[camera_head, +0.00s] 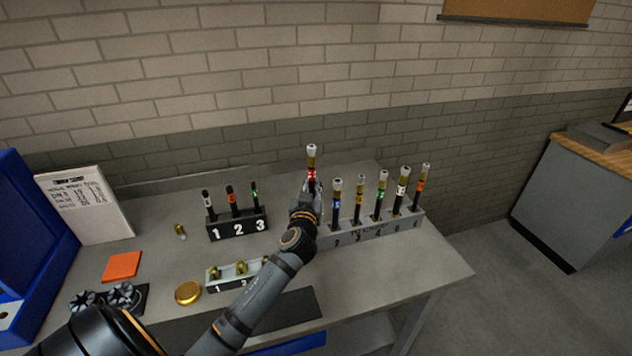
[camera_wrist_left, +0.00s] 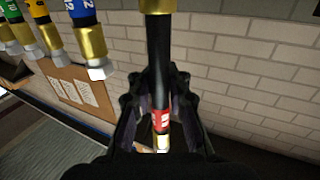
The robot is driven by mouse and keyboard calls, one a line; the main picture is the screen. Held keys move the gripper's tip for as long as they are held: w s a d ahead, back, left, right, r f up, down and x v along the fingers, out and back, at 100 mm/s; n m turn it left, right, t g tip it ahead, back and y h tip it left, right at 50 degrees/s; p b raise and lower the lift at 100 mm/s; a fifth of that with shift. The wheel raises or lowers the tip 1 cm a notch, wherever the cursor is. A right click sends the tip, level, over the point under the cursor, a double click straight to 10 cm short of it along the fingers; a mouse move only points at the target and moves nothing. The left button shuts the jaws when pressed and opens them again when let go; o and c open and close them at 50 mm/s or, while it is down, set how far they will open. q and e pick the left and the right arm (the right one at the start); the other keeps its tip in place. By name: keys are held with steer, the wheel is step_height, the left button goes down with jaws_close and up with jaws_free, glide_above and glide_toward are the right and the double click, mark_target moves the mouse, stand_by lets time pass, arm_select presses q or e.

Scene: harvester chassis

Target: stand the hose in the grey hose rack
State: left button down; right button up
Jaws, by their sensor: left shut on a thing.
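My left gripper (camera_head: 308,192) is shut on a black hose (camera_head: 311,165) with a red band and brass and silver end fittings. The hose is upright above the left end of the grey hose rack (camera_head: 385,230). In the left wrist view the hose (camera_wrist_left: 160,70) runs between the fingers of my left gripper (camera_wrist_left: 160,105). The rack holds several upright hoses with blue, yellow, green, white and orange bands. My gripper and arm hide the rack's left end, so I cannot tell whether the held hose's lower end is in a slot. My right gripper is not in view.
A black numbered rack (camera_head: 238,228) with three thin hoses stands left of my arm. A small numbered fitting holder (camera_head: 222,274), a gold disc (camera_head: 188,292), an orange square (camera_head: 122,266) and a paper sheet (camera_head: 88,205) are also on the grey table. A brick wall is behind.

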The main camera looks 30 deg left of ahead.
arm_select(q)
steer(key=shift+s+a+f, duration=0.15)
steer(key=shift+f, duration=0.1)
steer(key=shift+f+b, duration=0.35)
steer(key=shift+b, duration=0.1)
steer(key=f, duration=0.1)
steer(key=f+b, duration=0.2)
steer(key=shift+w+d, duration=0.25)
steer(key=shift+d, duration=0.05)
steer(key=shift+a+f, duration=0.1)
steer(key=shift+f, duration=0.2)
steer(key=shift+s, duration=0.1)
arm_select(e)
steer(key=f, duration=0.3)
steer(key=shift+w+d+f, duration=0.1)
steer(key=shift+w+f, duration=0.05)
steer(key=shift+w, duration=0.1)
arm_select(q)
steer(key=shift+r, duration=0.1)
steer(key=shift+b, duration=0.4)
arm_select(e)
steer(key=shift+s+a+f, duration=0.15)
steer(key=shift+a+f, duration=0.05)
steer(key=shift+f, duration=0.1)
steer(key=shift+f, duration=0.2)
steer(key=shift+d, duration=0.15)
